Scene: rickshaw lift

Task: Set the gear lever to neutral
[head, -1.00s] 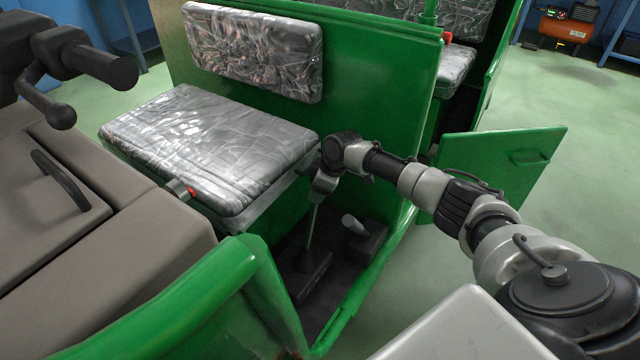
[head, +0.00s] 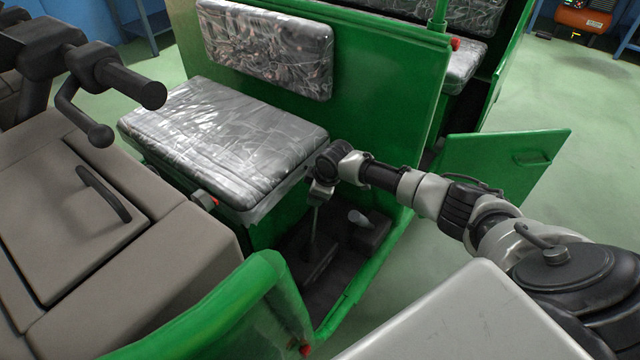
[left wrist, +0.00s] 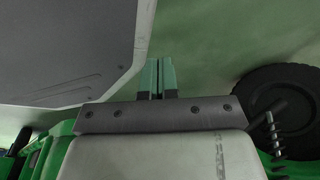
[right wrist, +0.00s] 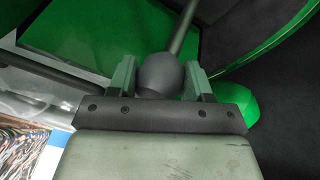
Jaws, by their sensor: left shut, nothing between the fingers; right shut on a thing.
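The gear lever (head: 315,225) is a thin rod rising from a dark box on the rickshaw floor, beside the front seat. My right gripper (head: 319,194) is at its top. In the right wrist view the lever's round dark knob (right wrist: 160,74) sits between the two fingers of my right gripper (right wrist: 158,78), which is shut on it. The rod (right wrist: 183,28) runs away from the knob toward the top. My left gripper (left wrist: 158,78) shows only in the left wrist view, its fingers together and empty over the green floor.
A second short lever with a pale grip (head: 358,217) stands right of the gear lever. The silver-wrapped seat (head: 220,135) is to the left. The green front panel (head: 225,315) and an open green door (head: 500,175) flank the footwell. A handlebar (head: 135,82) is at upper left.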

